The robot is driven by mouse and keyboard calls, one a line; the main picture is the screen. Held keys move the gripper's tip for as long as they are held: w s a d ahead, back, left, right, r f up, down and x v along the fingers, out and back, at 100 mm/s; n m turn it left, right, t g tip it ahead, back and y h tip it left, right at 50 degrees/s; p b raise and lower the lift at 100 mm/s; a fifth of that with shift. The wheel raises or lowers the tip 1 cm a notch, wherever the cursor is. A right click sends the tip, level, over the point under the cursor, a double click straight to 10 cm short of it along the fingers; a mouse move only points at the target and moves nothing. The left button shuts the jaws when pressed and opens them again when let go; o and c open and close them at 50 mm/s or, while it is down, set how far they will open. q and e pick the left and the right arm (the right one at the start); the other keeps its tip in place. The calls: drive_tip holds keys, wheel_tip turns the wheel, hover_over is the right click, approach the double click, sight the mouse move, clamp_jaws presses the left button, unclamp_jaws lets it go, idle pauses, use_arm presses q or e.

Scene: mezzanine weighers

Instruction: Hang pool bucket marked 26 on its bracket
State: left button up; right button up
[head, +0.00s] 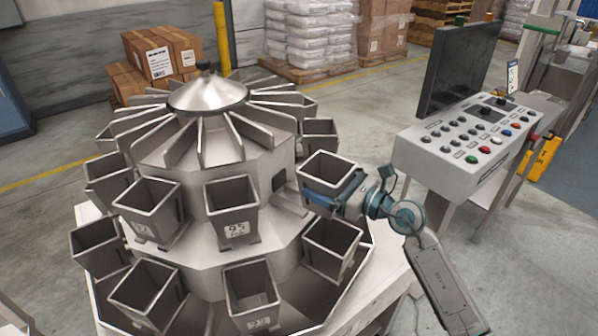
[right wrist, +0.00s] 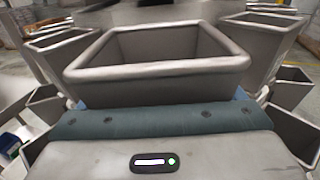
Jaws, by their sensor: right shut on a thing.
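My right gripper (head: 335,193) is shut on a grey, open-topped metal bucket (head: 328,168) at the right side of the weigher's upper ring. The bucket is upright and looks empty. No number shows on it in either view, so I cannot read its mark. It also fills the middle of the right wrist view (right wrist: 158,70), above the blue-green jaw pad. A bracket (head: 290,205) sticks out from the weigher body (head: 268,165) just left of the bucket. I cannot tell whether the bucket touches it. My left gripper is not in view.
Other buckets hang close around the weigher, including a marked front one (head: 232,208) and one below my gripper (head: 331,247). A control console (head: 460,150) with buttons and a dark screen (head: 458,68) stands to the right. Pallets stand behind.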

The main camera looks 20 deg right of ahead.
sight(301, 170)
drive_tip(key=p+x, duration=0.1)
drive_tip(key=x, duration=0.3)
drive_tip(key=shift+s+r, duration=0.1)
drive_tip(key=shift+r, duration=0.05)
drive_tip(key=shift+w+a, duration=0.2)
drive_tip(key=shift+a, duration=0.05)
drive_tip(key=p+x, duration=0.1)
drive_tip(key=x, duration=0.1)
drive_tip(key=shift+w+a+r, duration=0.1)
drive_tip(key=shift+w+r, duration=0.05)
drive_tip(key=shift+w, duration=0.15)
drive_tip(key=shift+w+a+f, duration=0.15)
drive_tip(key=shift+f, duration=0.3)
drive_tip(key=shift+w+a+f, duration=0.15)
drive_tip(key=shift+f, duration=0.3)
drive_tip(key=shift+s+d, duration=0.1)
drive_tip(key=shift+d, duration=0.1)
drive_tip(key=shift+f, duration=0.15)
